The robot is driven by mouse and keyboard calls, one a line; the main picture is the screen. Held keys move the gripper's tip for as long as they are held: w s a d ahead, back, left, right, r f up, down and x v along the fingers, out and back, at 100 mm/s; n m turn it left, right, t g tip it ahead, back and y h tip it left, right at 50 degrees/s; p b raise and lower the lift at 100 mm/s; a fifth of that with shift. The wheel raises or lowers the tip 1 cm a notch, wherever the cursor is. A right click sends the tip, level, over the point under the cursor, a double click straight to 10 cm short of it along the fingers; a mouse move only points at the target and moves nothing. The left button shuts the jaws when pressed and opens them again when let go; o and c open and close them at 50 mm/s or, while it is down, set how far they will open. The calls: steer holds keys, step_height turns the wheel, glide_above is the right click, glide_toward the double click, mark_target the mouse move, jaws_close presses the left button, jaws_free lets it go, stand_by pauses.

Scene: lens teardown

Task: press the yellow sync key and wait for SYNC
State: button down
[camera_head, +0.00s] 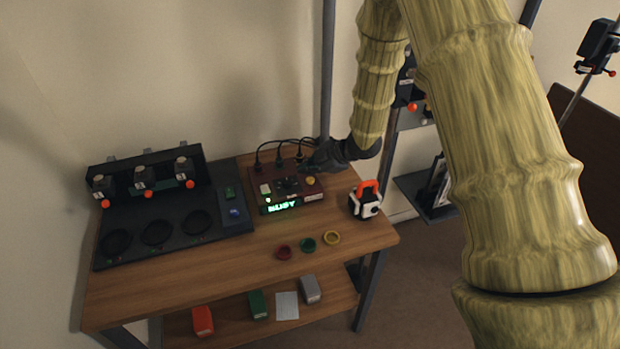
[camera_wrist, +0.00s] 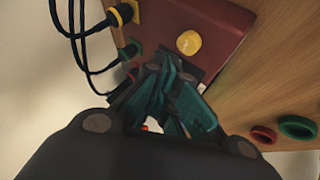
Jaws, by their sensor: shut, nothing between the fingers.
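The yellow sync key (camera_head: 310,181) is a round yellow button on the right part of the dark red control box (camera_head: 262,186). In the wrist view the yellow key (camera_wrist: 189,42) shows uncovered, beyond the fingertips. The box's green display (camera_head: 282,207) reads BUSY. My gripper (camera_head: 312,164) is over the back right of the box, near the key. In the wrist view my gripper (camera_wrist: 168,66) is shut with nothing in it, its tips over the box beside the key. I cannot tell whether the tips touch the box.
Black cables with plugs (camera_head: 279,160) rise behind the box. An orange-handled device (camera_head: 365,200) stands to its right. Red (camera_head: 284,252), green (camera_head: 307,244) and yellow (camera_head: 332,237) rings lie in front. A black station (camera_head: 150,215) with three round recesses fills the left of the table.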

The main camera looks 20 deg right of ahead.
mark_target(309, 181)
steer(key=shift+r+p, duration=1.65)
steer(key=shift+r, duration=0.55)
